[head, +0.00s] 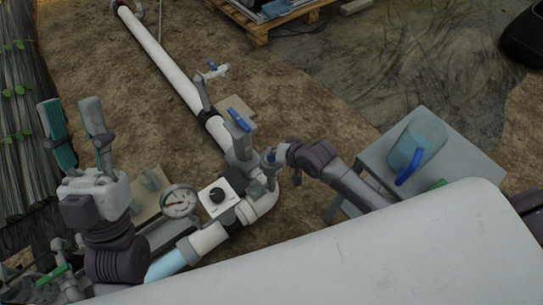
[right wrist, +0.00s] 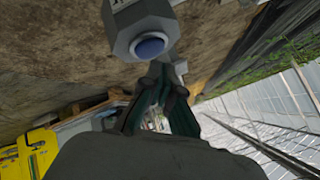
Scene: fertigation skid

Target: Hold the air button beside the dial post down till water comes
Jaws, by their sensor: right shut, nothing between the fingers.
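The air button is a round blue cap (right wrist: 150,47) on a grey hexagonal body (right wrist: 125,28) in the right wrist view. My right gripper (right wrist: 161,72) is shut and empty, its fingertips just below the button in that view; I cannot tell whether they touch it. In the head view my right gripper (head: 267,172) is by the pipe bend, right of the white dial box (head: 218,197) with its black knob, and the button is not clearly seen there. My left gripper (head: 69,103) is open and empty at the left, fingers pointing up.
A round gauge (head: 179,202) stands left of the dial box. Blue-handled valves (head: 240,120) sit along the white pipe (head: 165,62). A clear jug (head: 420,138) with a blue handle stands on a grey table (head: 467,160) at right. A large white pipe or tank (head: 400,245) fills the front.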

